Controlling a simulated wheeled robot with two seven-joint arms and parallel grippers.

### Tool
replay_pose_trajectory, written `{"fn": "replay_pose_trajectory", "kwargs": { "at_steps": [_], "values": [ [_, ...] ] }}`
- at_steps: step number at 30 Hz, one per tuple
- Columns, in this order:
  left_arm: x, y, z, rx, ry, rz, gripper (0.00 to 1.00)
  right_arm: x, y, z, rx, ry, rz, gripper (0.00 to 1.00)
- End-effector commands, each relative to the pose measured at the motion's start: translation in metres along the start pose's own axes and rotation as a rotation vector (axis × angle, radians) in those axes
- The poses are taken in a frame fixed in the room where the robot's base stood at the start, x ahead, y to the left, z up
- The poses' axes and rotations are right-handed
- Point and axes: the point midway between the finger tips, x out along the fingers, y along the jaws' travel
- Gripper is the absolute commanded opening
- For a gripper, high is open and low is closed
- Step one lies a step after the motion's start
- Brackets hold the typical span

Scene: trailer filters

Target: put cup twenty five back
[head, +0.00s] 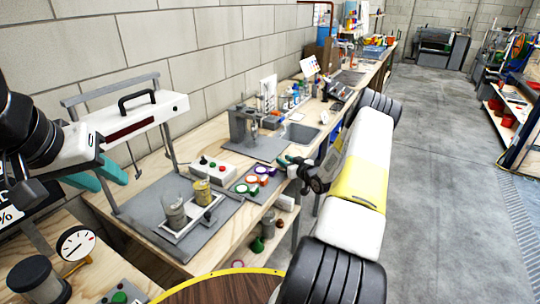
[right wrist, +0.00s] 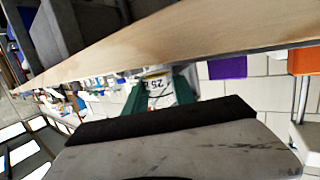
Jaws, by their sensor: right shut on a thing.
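Cup twenty five (right wrist: 158,90) shows in the right wrist view as a white label reading 25, upside down, between green fingers. My right gripper (right wrist: 160,100) is shut on it. In the head view my right gripper (head: 290,162) is at the bench's front edge, right of the coloured ring-topped pieces; the cup cannot be made out there. My left gripper (head: 97,177) is at the left, its teal fingers apart and nothing seen between them, in front of the white beam device (head: 135,118).
A grey cup (head: 174,214) and a yellow cup (head: 202,192) stand on a tray on the grey mat. Coloured ring-topped pieces (head: 252,180) and a white button box (head: 212,168) are close by. A stand (head: 243,127) is behind. The floor (head: 430,170) at right is clear.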

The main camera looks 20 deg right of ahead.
Motion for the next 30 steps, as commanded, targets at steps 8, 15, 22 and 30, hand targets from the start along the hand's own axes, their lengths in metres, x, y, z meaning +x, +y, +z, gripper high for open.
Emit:
{"fn": "replay_pose_trajectory", "kwargs": {
  "at_steps": [8, 15, 22, 30],
  "values": [
    [0.0000, 0.0000, 0.0000, 0.000, 0.000, 0.000, 0.36, 0.0020, 0.0003, 0.0095, -0.002, 0.002, 0.000, 0.00],
    [0.0000, 0.0000, 0.0000, 0.000, 0.000, 0.000, 0.36, 0.0025, 0.0004, 0.0119, -0.002, 0.002, 0.001, 0.45],
    [0.0000, 0.0000, 0.0000, 0.000, 0.000, 0.000, 0.36, 0.0024, 0.0002, 0.0120, -0.002, 0.002, 0.000, 0.53],
    [0.0000, 0.0000, 0.0000, 0.000, 0.000, 0.000, 0.36, -0.0072, 0.0011, 0.0093, -0.002, 0.001, 0.002, 0.53]
  ]
}}
